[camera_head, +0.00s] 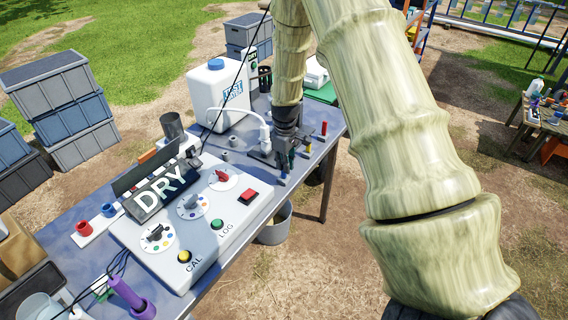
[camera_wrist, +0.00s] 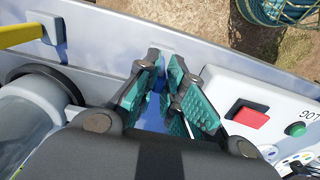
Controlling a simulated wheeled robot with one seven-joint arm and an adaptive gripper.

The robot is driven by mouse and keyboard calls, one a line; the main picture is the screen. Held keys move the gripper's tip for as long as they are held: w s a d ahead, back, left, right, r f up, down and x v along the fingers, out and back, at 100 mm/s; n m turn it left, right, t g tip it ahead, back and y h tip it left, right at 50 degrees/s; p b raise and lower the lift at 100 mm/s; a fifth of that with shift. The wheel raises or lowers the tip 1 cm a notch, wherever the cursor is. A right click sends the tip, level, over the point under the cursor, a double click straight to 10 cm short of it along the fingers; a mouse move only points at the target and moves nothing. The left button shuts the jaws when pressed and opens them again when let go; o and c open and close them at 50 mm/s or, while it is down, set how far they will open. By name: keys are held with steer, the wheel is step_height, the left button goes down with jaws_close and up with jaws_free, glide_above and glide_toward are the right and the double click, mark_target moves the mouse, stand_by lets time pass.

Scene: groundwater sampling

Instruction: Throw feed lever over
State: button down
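Several short levers with coloured handles stand along the right part of the bench. A red one (camera_head: 324,128) and a yellow one (camera_head: 307,147) are clear in the head view; the yellow one also shows at the upper left of the wrist view (camera_wrist: 22,34). A blue handle (camera_head: 283,175) shows beside my gripper (camera_head: 284,158). I cannot tell which is the feed lever.
The white control panel (camera_head: 238,214), with knobs and a red button, is left of my gripper. A DRY display (camera_head: 160,192) stands behind it. A white tank (camera_head: 217,97) stands behind my gripper. A bucket (camera_head: 273,226) sits below the bench edge.

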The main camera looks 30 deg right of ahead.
steer(key=shift+w+d+f+y, duration=0.1)
steer(key=shift+w+d+y, duration=0.15)
steer(key=shift+d+y, duration=0.35)
steer(key=c, duration=2.2)
jaws_free()
steer(key=shift+w+d+f+g+y, duration=0.2)
steer(key=shift+d+g+y, duration=0.05)
steer(key=shift+d, duration=0.3)
steer(key=shift+w+d+f+g+y, duration=0.2)
steer(key=shift+d+g+y, duration=0.05)
steer(key=shift+d, duration=0.25)
